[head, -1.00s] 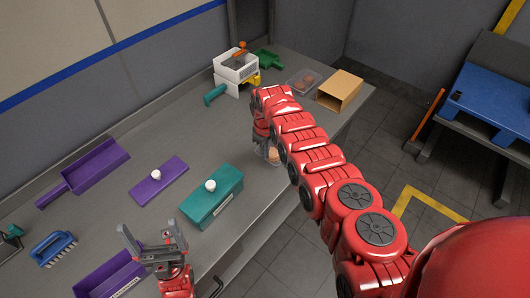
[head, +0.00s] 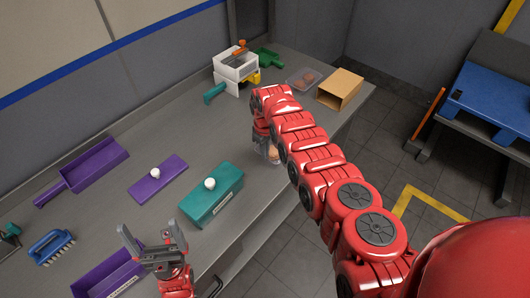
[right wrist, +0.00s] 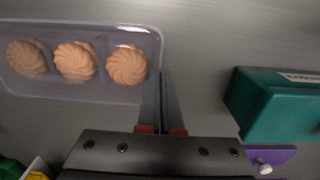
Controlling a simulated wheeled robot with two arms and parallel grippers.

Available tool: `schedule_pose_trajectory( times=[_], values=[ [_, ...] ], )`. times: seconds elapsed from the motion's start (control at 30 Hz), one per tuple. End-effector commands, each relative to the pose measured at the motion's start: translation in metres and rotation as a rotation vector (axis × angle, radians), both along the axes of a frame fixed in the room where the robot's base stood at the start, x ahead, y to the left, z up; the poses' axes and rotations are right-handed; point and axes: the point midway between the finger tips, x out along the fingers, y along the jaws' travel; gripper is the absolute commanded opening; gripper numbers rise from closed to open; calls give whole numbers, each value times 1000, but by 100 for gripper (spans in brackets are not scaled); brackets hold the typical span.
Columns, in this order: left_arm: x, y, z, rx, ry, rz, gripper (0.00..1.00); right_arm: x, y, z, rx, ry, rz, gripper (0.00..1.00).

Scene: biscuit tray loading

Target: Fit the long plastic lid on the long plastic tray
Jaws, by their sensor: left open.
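A long clear plastic tray (right wrist: 110,92) with a row of three biscuits lies at the upper left in the right wrist view. My right gripper's fingers (right wrist: 161,75) are close together at the tray's right end; the left one overlaps the rim. I cannot tell whether they grip it. I cannot make out a clear lid. My left gripper (head: 150,228) is open and empty above the front left of the table.
A purple lid (head: 170,180) with a white knob lies beside a teal box (head: 215,203) with its own knob. A purple tray (head: 95,277) is at front left.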

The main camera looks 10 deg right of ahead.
Motion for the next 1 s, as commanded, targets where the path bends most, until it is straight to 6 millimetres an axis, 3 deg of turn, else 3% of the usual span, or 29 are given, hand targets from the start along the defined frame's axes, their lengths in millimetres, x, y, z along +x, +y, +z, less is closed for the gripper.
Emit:
schedule_pose_trajectory(
  times=[0.17, 0.37, 0.77, 1.0],
  values=[
    [0, 0, 0, 0, 0, 0, 100, -2, 0, -3, 0, 6, 0, 0],
    [0, 0, 0, 0, 0, 0, 100, -3, -1, -4, -1, 8, -1, 37],
    [0, 0, 0, 0, 0, 0, 100, -3, -2, -3, -2, 9, -2, 37],
    [0, 0, 10, 0, 0, 0, 100, -1, -2, 23, -1, 3, -2, 37]
  ],
)
